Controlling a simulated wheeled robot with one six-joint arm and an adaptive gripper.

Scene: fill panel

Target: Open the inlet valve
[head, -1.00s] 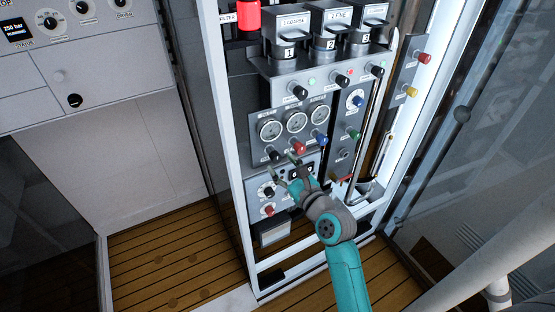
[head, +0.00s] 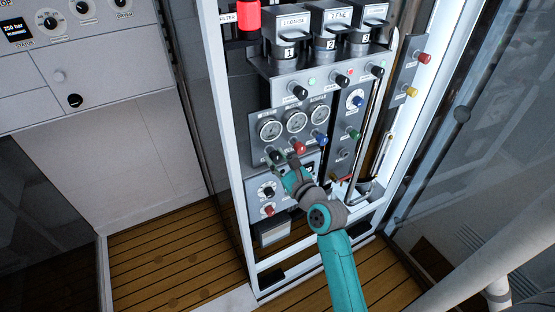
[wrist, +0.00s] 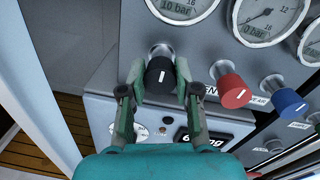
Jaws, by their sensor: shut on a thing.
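A black knob (wrist: 160,76) with a white line on its face sticks out on a metal stem below the left gauge; it also shows in the head view (head: 274,156). The white line stands near upright, leaning slightly. My gripper (wrist: 160,84) has one finger on each side of the knob and is shut on it; in the head view the gripper (head: 285,161) reaches the panel from the lower right. Any label of this knob is hidden, so I cannot read whether it says inlet.
A red knob (wrist: 231,90) stands close to the right finger, with a blue knob (wrist: 287,103) beyond it. Gauges (head: 270,129) sit above. A lower panel with a display (wrist: 205,137) lies under my gripper. White frame posts (head: 234,150) flank the panel.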

